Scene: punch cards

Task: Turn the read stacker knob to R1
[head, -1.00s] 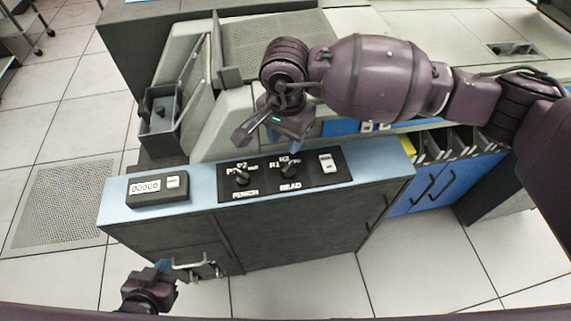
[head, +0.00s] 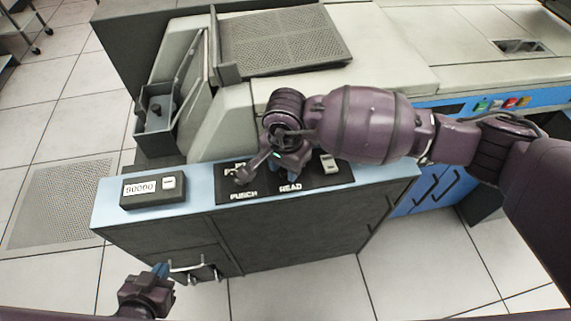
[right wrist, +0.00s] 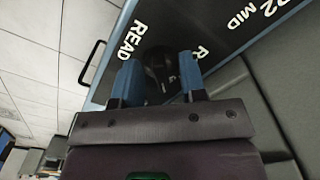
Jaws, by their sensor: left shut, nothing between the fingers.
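The read stacker knob (right wrist: 158,62) is a black knob on a dark panel, with the white label READ beside it and part of an R label at its right in the right wrist view. In the head view my right gripper (head: 290,172) is over it and hides it. In the right wrist view the right gripper's blue fingers (right wrist: 158,82) are apart, one on each side of the knob; I cannot tell whether they touch it. My left gripper (head: 160,270) is shut and empty, low in front of the cabinet.
The dark control panel (head: 325,181) lies on the blue cabinet top (head: 200,180). A white switch (head: 329,164) is at the right. A counter box (head: 153,190) stands left. Floor in front is clear.

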